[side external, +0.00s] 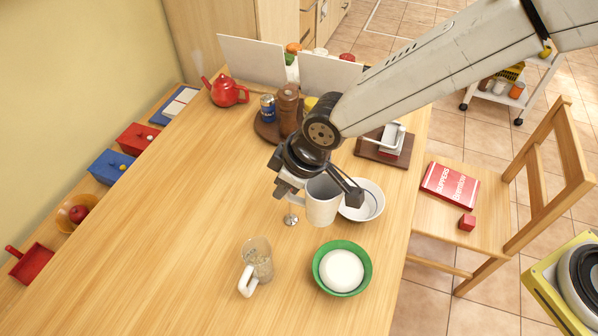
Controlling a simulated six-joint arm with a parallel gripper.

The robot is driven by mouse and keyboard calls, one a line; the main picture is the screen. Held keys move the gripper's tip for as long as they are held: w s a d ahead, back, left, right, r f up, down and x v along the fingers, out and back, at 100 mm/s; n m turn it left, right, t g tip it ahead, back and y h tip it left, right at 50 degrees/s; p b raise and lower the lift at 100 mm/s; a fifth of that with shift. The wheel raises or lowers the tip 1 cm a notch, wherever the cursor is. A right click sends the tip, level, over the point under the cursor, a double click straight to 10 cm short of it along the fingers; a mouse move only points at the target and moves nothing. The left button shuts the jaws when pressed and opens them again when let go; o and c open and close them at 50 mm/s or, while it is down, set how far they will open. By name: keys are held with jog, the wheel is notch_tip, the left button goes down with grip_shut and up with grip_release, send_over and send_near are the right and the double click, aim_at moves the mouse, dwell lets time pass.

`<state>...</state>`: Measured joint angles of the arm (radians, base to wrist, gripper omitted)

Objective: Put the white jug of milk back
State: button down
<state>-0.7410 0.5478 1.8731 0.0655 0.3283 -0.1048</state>
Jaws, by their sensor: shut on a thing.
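A white jug (322,208) with its handle at the left is upright at my gripper, near the middle of the wooden table. My gripper (320,190) is shut on the white jug, with one finger at each side of its upper part. I cannot tell whether the jug's base touches the table. The inside of the jug is dark from here, and I see no milk in it.
A white bowl (370,203) stands close behind the jug at the right. In front are a glass mug (260,257) and a green bowl (318,268) with a white mound. A small metal piece (291,220) is nearby. The table's left (160,240) is clear.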

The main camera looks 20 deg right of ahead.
jog(key=w+d+f, duration=0.7)
jog(key=w+d, duration=0.2)
jog(key=d, duration=0.2)
jog(key=shift+w+d, duration=0.3)
jog(key=shift+d, duration=0.1)
jog(key=shift+w+f, duration=0.1)
jog(key=shift+w+a+f, duration=0.85)
jog(key=shift+w+f, duration=0.7)
jog(key=shift+w, duration=0.55)
jog(key=shift+w+a+f, duration=0.85)
jog(key=shift+w+f, duration=0.7)
jog(key=shift+w, duration=0.5)
jog(key=shift+w+a+f, duration=0.85)
jog(key=shift+w+f, duration=0.7)
jog(key=shift+w, duration=0.55)
jog(key=shift+f, duration=0.1)
jog(key=shift+w+f, duration=0.1)
jog(key=shift+f, duration=1.6)
